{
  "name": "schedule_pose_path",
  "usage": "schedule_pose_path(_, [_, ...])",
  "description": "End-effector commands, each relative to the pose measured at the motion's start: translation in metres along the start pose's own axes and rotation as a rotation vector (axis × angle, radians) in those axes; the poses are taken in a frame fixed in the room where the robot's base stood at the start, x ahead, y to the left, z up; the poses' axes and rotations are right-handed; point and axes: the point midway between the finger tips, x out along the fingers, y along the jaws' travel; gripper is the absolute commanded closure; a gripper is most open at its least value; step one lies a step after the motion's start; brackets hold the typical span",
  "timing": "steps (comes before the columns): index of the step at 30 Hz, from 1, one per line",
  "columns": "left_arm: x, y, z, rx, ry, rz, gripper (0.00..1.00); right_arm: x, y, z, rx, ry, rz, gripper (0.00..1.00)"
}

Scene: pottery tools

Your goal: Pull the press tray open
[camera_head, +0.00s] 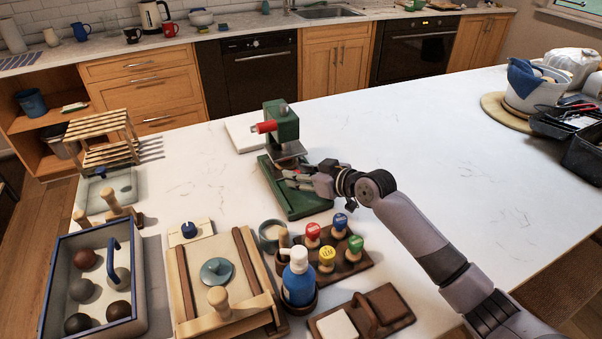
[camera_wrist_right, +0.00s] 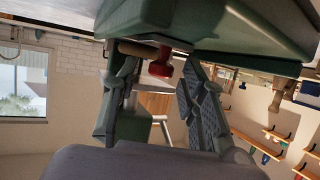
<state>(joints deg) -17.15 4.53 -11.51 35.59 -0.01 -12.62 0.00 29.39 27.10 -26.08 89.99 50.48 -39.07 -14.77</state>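The green press (camera_head: 282,122) stands on the white counter with a red grip (camera_head: 264,127) on its left side. Its long green base (camera_head: 308,205) runs toward me. I cannot tell the tray apart from the base. My right gripper (camera_head: 288,179) is over the base, just in front of the press's upright body, and hides part of it. In the right wrist view my right gripper (camera_wrist_right: 158,82) has its two fingers apart. A green press part (camera_wrist_right: 215,25) fills the top of that view, and a red piece (camera_wrist_right: 161,66) shows between the fingers, unheld. My left gripper is not in view.
In front of the press lie a stamp rack (camera_head: 345,262), a blue bottle (camera_head: 299,278), a wooden slab board (camera_head: 245,290) and a tray of clay balls (camera_head: 62,270). A white slab (camera_head: 240,133) lies beside the press. The counter to the right (camera_head: 430,130) is clear.

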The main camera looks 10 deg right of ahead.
Motion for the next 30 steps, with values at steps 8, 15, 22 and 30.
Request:
schedule_pose_path(8, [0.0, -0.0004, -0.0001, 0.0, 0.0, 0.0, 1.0, -0.0004, 0.0001, 0.0001, 0.001, 0.0, 0.0, 0.77])
schedule_pose_path(15, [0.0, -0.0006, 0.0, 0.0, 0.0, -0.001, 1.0, -0.0005, 0.0002, 0.0001, 0.001, 0.0, 0.0, 0.93])
schedule_pose_path(22, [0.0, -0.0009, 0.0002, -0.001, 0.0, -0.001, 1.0, -0.0005, 0.0003, 0.0001, 0.001, 0.0, 0.0, 1.0])
schedule_pose_path(30, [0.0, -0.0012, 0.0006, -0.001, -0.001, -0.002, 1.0, -0.0006, 0.0004, 0.0001, 0.001, 0.0, 0.0, 1.0])
